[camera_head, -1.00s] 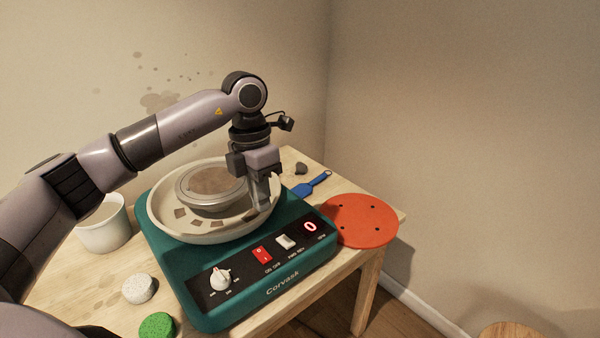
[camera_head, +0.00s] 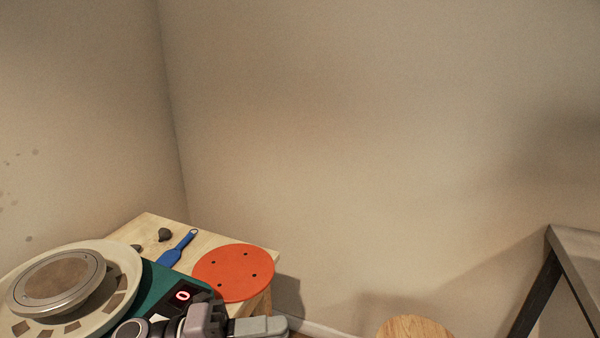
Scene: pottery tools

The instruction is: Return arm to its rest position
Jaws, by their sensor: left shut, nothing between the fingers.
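My left gripper (camera_head: 262,327) shows at the bottom edge of the head view, in front of the wheel's control panel. Its fingers point right and are closed together with nothing between them. Most of my left arm is below the picture. The teal pottery wheel (camera_head: 160,287) stands at the lower left with its cream splash pan (camera_head: 122,262) and round metal wheel head (camera_head: 58,284). Its red display (camera_head: 183,296) reads 0. My right gripper is not in view.
An orange round bat (camera_head: 234,272) lies on the wooden table (camera_head: 207,241) right of the wheel. A blue tool (camera_head: 178,248) and a dark lump (camera_head: 165,235) lie behind it. A wooden stool top (camera_head: 415,327) and a grey table (camera_head: 575,248) stand at right.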

